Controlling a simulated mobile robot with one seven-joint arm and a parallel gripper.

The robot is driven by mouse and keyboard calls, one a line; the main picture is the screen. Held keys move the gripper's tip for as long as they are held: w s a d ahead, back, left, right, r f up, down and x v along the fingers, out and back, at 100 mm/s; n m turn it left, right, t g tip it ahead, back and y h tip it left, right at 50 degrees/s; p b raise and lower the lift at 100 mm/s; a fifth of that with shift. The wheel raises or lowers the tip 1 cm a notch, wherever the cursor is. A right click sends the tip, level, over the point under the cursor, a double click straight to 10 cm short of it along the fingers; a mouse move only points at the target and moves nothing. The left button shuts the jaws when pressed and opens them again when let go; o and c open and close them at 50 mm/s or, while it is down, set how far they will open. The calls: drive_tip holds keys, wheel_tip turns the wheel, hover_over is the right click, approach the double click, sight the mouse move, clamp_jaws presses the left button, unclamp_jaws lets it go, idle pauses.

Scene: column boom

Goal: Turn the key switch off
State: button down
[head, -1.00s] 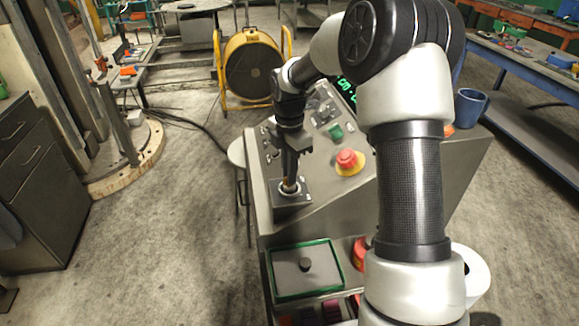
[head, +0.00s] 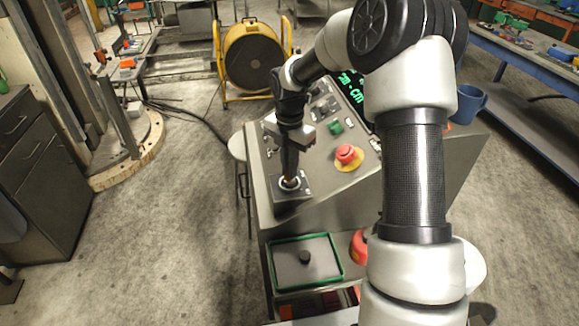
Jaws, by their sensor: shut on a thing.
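The key switch (head: 291,183) sits on a dark square plate at the lower left of the sloped control panel (head: 330,185). A pale ring shows around its base. My gripper (head: 289,176) points down at it from above and is shut on the key, its fingertips right at the switch. The fingers hide most of the key, so I cannot tell its exact angle.
A red emergency stop button (head: 348,153) on a yellow base and a green button (head: 334,127) are right of my gripper. A green-rimmed tray (head: 305,263) lies below the panel. A yellow fan (head: 250,60) stands behind.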

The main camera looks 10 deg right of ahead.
drive_tip(key=shift+w, duration=0.1)
drive_tip(key=c, duration=1.8)
unclamp_jaws()
drive_tip(key=shift+c, duration=0.2)
wheel_tip(320, 180, up, 18)
drive_tip(key=shift+f, duration=0.2)
